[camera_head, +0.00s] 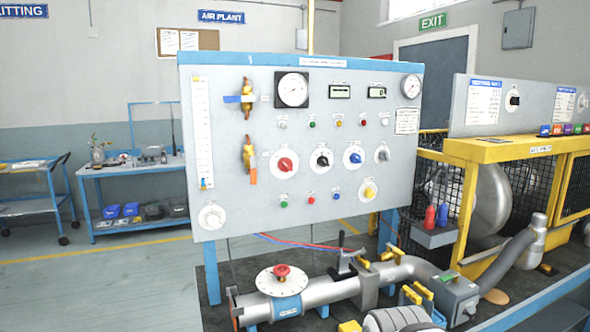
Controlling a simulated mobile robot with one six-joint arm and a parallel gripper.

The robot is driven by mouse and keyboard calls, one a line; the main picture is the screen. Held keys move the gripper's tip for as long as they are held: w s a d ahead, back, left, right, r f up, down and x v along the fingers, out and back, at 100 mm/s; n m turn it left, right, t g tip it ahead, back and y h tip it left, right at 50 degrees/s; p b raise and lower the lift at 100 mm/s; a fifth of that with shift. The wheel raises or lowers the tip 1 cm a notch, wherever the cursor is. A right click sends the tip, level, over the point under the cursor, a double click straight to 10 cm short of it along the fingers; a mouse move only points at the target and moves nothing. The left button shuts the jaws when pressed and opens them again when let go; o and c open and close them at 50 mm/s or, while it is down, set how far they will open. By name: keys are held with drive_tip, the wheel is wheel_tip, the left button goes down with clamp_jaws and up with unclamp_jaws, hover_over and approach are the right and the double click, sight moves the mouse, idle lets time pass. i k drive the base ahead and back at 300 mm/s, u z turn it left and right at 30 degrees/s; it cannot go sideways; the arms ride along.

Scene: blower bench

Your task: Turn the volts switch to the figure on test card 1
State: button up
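The volts switch cannot be told by name, as the dial labels are too small to read. The upright grey panel carries several rotary knobs: red (285,165), black (321,159), blue (354,158), grey (382,154), yellow (369,191) and white (211,217). Another black knob (513,100) sits on a second grey panel at the right. Two blue-headed white cards, a left one (484,104) and a right one (564,104), are on that second panel. Their figures are unreadable here, and I cannot tell which is test card 1. My gripper is not in view.
Pipework with a red handwheel (282,271) and a grey pipe (330,291) runs low in front of the panel (235,130). A yellow mesh guard (510,150) stands at the right. A blue workbench (130,168) is at back left. The left floor (100,290) is clear.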

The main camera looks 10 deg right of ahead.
sight(322, 161)
drive_tip(key=z, duration=0.15)
drive_tip(key=i, duration=0.85)
drive_tip(key=u, duration=0.05)
